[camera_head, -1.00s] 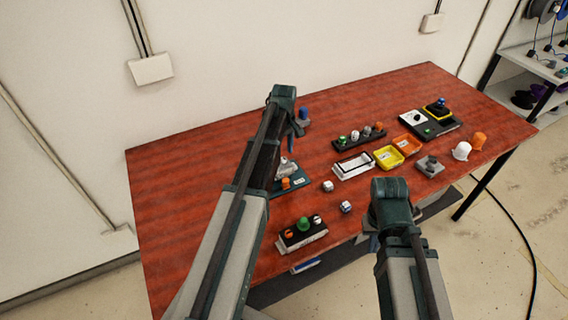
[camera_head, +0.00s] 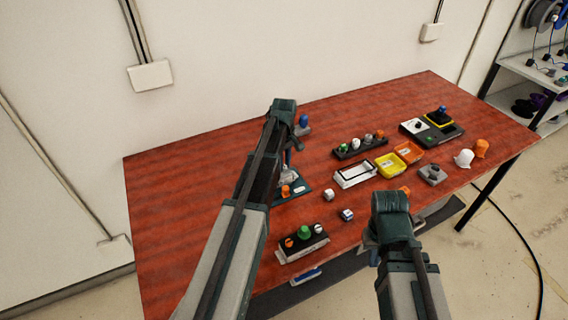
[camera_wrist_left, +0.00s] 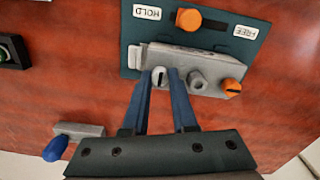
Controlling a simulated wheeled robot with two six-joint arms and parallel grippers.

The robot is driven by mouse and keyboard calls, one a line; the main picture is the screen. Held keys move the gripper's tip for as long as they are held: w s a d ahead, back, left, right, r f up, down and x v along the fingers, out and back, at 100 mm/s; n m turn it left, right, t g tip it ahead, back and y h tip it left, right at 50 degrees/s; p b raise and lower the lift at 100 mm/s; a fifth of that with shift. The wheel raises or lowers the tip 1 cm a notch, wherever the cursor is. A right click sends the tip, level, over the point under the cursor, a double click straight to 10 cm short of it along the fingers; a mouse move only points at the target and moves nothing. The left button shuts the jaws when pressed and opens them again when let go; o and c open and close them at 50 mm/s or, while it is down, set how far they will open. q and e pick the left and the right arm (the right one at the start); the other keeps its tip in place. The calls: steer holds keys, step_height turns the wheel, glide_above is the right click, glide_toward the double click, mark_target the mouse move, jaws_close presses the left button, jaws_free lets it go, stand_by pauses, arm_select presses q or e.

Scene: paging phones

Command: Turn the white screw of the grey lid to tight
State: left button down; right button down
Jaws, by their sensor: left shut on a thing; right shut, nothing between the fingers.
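In the left wrist view the grey lid (camera_wrist_left: 205,62) lies on a teal board (camera_wrist_left: 255,55) labelled HOLD and FREE. The lid carries a white screw (camera_wrist_left: 160,77) with a dark slot, a grey nut-like screw (camera_wrist_left: 197,80) and an orange screw (camera_wrist_left: 232,88). My left gripper (camera_wrist_left: 161,76) has its blue fingertips closed around the white screw. In the head view my left arm covers much of the board (camera_head: 297,189), and the lid (camera_head: 287,173) shows partly. My right gripper (camera_head: 373,256) is shut and empty by the table's front edge, mostly hidden by its wrist.
An orange knob (camera_wrist_left: 188,19) sits on the board. A grey block with a blue knob (camera_wrist_left: 75,135) lies nearby. The table's left side is clear.

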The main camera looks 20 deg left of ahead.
arm_select(q)
steer(key=shift+m, duration=0.3)
steer(key=m, duration=0.3)
steer(key=shift+m, duration=0.4)
steer(key=m, duration=0.9)
steer(key=shift+m, duration=2.2)
steer(key=c, duration=0.7)
jaws_free()
